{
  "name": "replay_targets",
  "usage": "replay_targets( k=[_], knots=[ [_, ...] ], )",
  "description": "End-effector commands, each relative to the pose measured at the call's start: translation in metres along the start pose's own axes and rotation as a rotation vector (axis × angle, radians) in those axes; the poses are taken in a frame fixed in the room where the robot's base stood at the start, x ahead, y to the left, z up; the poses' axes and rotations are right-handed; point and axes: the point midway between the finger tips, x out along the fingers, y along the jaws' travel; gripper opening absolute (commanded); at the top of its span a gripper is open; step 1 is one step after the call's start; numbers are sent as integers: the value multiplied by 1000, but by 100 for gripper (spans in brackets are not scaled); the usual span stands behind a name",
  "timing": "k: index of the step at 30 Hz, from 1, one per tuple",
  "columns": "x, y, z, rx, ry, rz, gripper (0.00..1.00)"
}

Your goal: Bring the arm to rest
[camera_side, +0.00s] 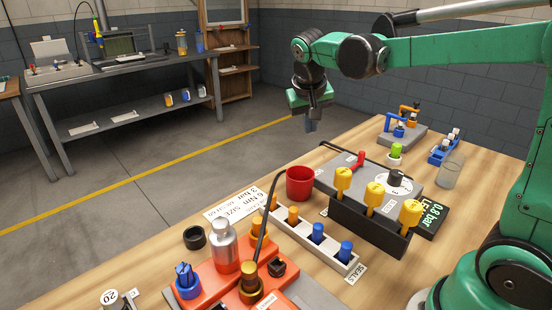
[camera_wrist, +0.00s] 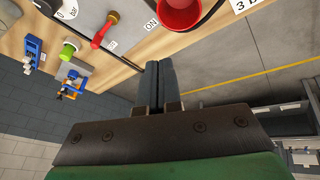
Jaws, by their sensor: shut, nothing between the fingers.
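My gripper (camera_side: 311,120) hangs in the air at the end of my green arm, beyond the far edge of the wooden table (camera_side: 345,140) in the side view. Its fingers point down and are shut with nothing between them. In the wrist view the two dark fingers of my gripper (camera_wrist: 159,75) lie side by side, seen against the table edge and the grey floor. The gripper touches nothing that I can see.
A workbench (camera_side: 120,68) stands at the back left. Open floor lies between.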

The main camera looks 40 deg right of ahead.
Motion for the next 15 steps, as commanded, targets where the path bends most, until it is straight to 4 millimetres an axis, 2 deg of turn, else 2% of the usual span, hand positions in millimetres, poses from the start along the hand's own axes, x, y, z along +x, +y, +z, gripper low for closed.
replay_targets(
  k=[1, 4, 9, 15],
  knots=[
    [-8, -3, 16, -51, 21, -52, 0],
    [-19, -10, 45, -155, 74, -159, 0],
    [-25, -21, 95, -308, 177, -317, 0],
    [-21, -29, 131, -410, 269, -426, 0]
  ],
)
